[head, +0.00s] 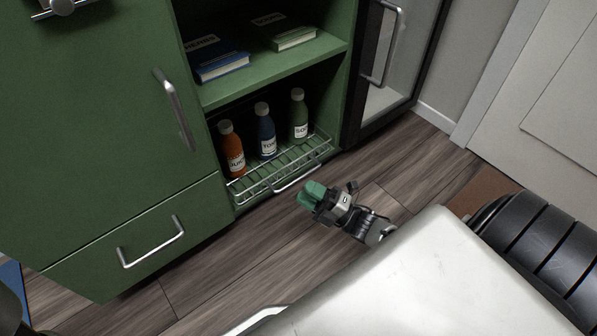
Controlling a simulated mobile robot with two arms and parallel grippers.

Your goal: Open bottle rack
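The bottle rack (275,169) is a low wire basket at the bottom of the green cabinet's open section. It holds an orange bottle (231,150), a blue bottle (265,133) and a green bottle (298,117), all upright. A silver bar handle (297,180) runs along its front. My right gripper (309,194), with green fingers, is just in front of the handle, near its right half. I see no clear contact with the handle. The fingers look close together, but the gap between them is not clear. My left gripper is not in view.
Above the rack a shelf holds a blue book (217,62) and a green book (285,32). A green door with a handle (175,110) and a drawer (140,240) are on the left. A black-framed glass door (392,60) is on the right. Wooden floor (215,285) in front is clear.

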